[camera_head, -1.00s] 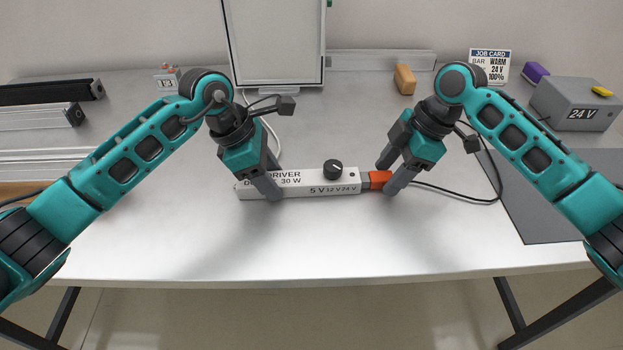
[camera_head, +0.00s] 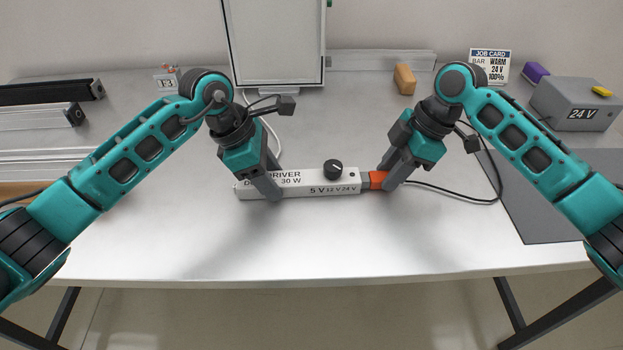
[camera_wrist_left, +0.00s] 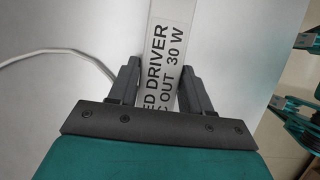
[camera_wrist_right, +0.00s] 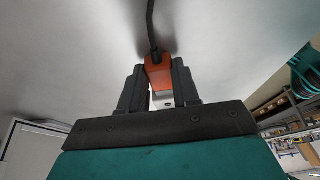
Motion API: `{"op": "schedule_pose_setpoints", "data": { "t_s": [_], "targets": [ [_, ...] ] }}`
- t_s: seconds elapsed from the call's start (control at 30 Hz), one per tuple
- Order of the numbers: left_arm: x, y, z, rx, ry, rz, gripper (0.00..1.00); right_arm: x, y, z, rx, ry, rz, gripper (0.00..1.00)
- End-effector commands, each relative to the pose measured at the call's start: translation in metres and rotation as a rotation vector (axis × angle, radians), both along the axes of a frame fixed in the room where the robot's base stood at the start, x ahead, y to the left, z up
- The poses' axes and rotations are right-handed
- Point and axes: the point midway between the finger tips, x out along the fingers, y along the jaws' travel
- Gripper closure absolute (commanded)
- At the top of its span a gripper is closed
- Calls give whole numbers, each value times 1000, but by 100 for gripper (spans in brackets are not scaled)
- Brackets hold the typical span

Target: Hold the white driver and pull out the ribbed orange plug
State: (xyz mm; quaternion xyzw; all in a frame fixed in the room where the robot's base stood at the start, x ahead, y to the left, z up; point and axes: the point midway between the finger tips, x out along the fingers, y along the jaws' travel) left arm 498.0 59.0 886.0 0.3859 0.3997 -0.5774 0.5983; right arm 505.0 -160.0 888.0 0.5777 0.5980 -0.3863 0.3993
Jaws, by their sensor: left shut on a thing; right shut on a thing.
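The white driver (camera_head: 315,184) lies flat on the bench, with a black knob (camera_head: 333,169) on top near its right end. My left gripper (camera_head: 272,184) is shut on the driver's left part; the left wrist view shows the driver (camera_wrist_left: 167,55) between both fingers. The orange plug (camera_head: 377,179) sits at the driver's right end, against a grey socket (camera_head: 366,180), with a black cable leaving it. My right gripper (camera_head: 386,178) is shut on the plug; the right wrist view shows the plug (camera_wrist_right: 158,72) between the fingers. The plug's ribs are too small to make out.
The black cable (camera_head: 455,195) curves right toward a grey mat (camera_head: 535,200). A grey 24 V box (camera_head: 575,105), an orange-tan block (camera_head: 404,79) and a job card (camera_head: 490,66) stand at the back right. A framed panel (camera_head: 277,40) stands behind. The bench front is clear.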

Motion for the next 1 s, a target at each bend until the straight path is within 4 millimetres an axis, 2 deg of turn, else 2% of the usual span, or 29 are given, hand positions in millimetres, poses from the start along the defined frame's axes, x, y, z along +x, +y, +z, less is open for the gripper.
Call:
{"op": "schedule_pose_setpoints", "data": {
  "t_s": [1.0],
  "targets": [
    [0, 0, 0, 0, 0, 0, 90, 1, -25, 0, 0, 0, -1, 100]
  ]
}}
